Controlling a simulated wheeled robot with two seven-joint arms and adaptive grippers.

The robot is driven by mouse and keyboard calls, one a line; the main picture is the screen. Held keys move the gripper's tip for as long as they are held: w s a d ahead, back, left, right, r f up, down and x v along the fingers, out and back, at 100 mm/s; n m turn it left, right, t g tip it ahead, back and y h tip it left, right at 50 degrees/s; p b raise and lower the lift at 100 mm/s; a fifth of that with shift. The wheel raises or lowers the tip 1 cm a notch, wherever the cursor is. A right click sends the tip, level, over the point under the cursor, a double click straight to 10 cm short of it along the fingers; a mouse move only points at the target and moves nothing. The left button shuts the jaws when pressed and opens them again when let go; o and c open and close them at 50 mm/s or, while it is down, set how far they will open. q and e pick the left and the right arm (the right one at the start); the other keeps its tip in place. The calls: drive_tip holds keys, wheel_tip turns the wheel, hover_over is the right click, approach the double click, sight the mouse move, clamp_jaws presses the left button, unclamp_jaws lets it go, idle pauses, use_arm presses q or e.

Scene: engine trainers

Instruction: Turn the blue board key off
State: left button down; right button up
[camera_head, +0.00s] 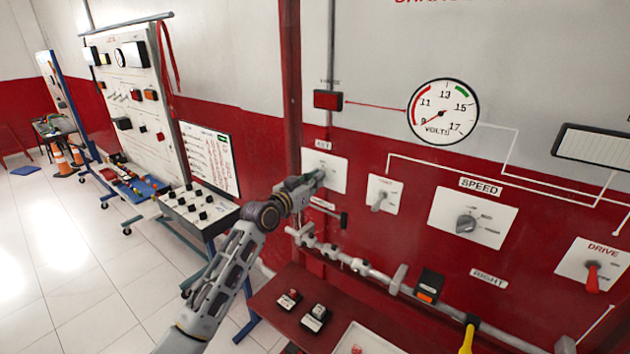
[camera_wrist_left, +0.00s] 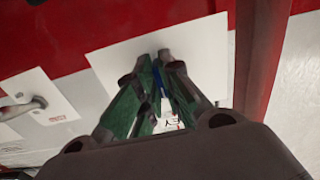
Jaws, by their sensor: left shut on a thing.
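My left gripper (camera_head: 318,177) reaches a white switch plate (camera_head: 339,172) on the red and white board, under a small label at the board's left edge. In the left wrist view, the green-padded fingers (camera_wrist_left: 160,88) point at the same plate (camera_wrist_left: 112,60) and are closed together. A thin blue piece of the key (camera_wrist_left: 157,76) shows between the fingertips. The fingers hide most of the key, so I cannot tell which way it is turned. My right gripper is not in view.
A plate with a grey lever (camera_head: 380,200), a speed knob (camera_head: 467,222) and a red drive lever (camera_head: 591,278) sit to the right. A volts gauge (camera_head: 443,111) is above. A pipe rail (camera_head: 365,270) runs below. Another board (camera_head: 125,90) stands to the left.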

use_arm(q)
drive_tip(key=c, duration=1.6)
unclamp_jaws()
drive_tip(key=v, duration=1.2)
drive_tip(key=shift+f, duration=0.1)
